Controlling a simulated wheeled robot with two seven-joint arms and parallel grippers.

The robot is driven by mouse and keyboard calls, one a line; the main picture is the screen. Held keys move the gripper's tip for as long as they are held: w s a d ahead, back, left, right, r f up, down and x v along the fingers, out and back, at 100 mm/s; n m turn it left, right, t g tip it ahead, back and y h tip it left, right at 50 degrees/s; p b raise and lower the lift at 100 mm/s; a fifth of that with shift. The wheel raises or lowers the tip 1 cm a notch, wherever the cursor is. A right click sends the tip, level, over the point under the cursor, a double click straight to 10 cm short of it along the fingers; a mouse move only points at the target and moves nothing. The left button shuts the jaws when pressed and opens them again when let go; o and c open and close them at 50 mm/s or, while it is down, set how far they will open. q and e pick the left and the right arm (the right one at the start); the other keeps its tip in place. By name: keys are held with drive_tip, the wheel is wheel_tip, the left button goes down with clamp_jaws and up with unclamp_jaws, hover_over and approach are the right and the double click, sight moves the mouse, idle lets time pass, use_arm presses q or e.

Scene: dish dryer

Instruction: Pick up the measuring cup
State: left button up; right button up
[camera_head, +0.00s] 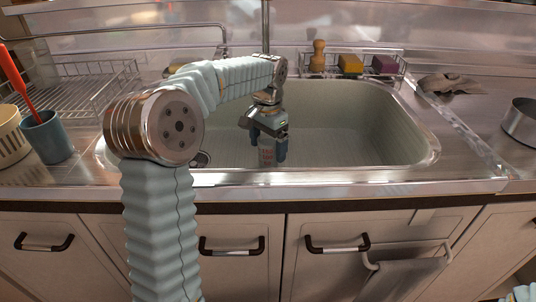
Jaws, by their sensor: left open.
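The measuring cup (266,155) is a small clear cup with reddish marks, low in the sink (350,135). My left gripper (267,150) points down into the sink, with its dark fingers open on either side of the cup. I cannot tell whether the fingers touch it. The gripper hides the cup's upper part. My left arm reaches over the front edge of the sink. My right gripper is not in view; only a bit of ribbed arm cover shows at the bottom right corner.
A wire dish rack (95,88) stands at the left, with a blue-grey cup (47,138) holding a red utensil (15,80). A caddy at the back holds a yellow sponge (351,65) and a purple sponge (385,64). A metal pot (520,122) stands far right. The sink's right half is empty.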

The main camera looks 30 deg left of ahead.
sight(269, 154)
use_arm(q)
wheel_tip(269, 154, down, 4)
drive_tip(key=shift+r, duration=0.2)
drive_tip(key=shift+c, duration=0.4)
drive_tip(key=shift+d, duration=0.1)
drive_tip(key=c, duration=1.3)
drive_tip(key=shift+r, duration=0.15)
drive_tip(key=shift+r, duration=0.95)
drive_tip(key=s+d+r, duration=0.4)
drive_tip(key=s+r, duration=0.6)
drive_tip(key=s, duration=0.3)
drive_tip(key=shift+s+r, duration=0.15)
drive_tip(key=shift+r, duration=0.25)
